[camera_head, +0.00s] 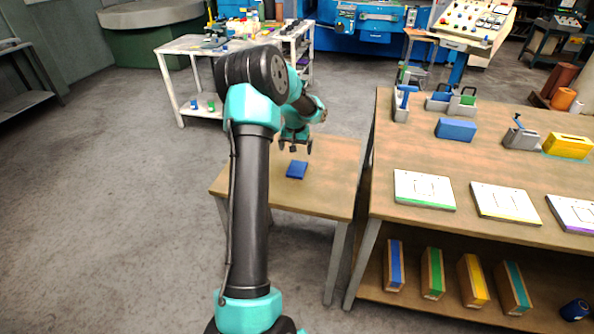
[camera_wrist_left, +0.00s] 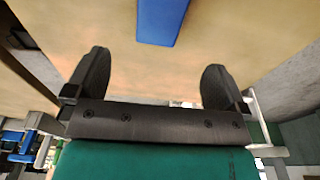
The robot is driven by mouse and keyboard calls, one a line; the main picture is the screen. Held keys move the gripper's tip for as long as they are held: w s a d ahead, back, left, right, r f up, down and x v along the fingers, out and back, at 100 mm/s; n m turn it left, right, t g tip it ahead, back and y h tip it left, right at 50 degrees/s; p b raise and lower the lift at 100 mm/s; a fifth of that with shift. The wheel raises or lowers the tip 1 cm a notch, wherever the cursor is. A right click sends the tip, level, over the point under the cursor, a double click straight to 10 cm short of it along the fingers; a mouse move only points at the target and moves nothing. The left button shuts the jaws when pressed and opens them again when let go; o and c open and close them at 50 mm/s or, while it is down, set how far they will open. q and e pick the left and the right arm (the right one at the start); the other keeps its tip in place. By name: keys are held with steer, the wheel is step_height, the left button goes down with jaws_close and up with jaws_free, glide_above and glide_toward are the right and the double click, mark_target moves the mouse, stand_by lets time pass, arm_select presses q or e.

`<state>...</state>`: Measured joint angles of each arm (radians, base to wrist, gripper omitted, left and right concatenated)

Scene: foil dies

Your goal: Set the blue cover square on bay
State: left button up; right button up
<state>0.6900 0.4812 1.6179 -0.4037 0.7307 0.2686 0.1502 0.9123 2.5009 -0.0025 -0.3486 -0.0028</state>
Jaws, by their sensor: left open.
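A flat blue piece (camera_head: 297,169), which looks like the blue cover, lies on the small wooden table (camera_head: 335,200). It also shows at the top edge of the left wrist view (camera_wrist_left: 160,18), partly cut off. My left gripper (camera_head: 295,147) is open and empty over the table, just behind the blue piece and apart from it. In the left wrist view, bare wood shows between its spread fingers (camera_wrist_left: 152,75). A larger blue block (camera_head: 456,129) sits on the long bench at right. I cannot tell which thing is the bay. My right gripper is not in view.
The long bench (camera_head: 400,150) holds white plates with outlined marks (camera_head: 424,189), grey holders with blue handles (camera_head: 521,138) and a yellow box (camera_head: 567,146). Several colour-striped boxes (camera_head: 432,273) stand on its lower shelf. The small table is otherwise clear.

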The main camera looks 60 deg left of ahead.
arm_select(q)
glide_above(297, 168)
steer(key=f, duration=0.5)
steer(key=shift+s+d+f, duration=0.35)
steer(key=shift+s, duration=0.05)
steer(key=shift+w+a+f, duration=0.15)
steer(key=shift+w+f, duration=0.05)
steer(key=shift+f, duration=1.1)
steer(key=shift+w+a+f, duration=0.15)
steer(key=shift+f, duration=1.1)
steer(key=shift+c, duration=0.2)
steer(key=c, duration=1)
steer(key=shift+r, duration=0.15)
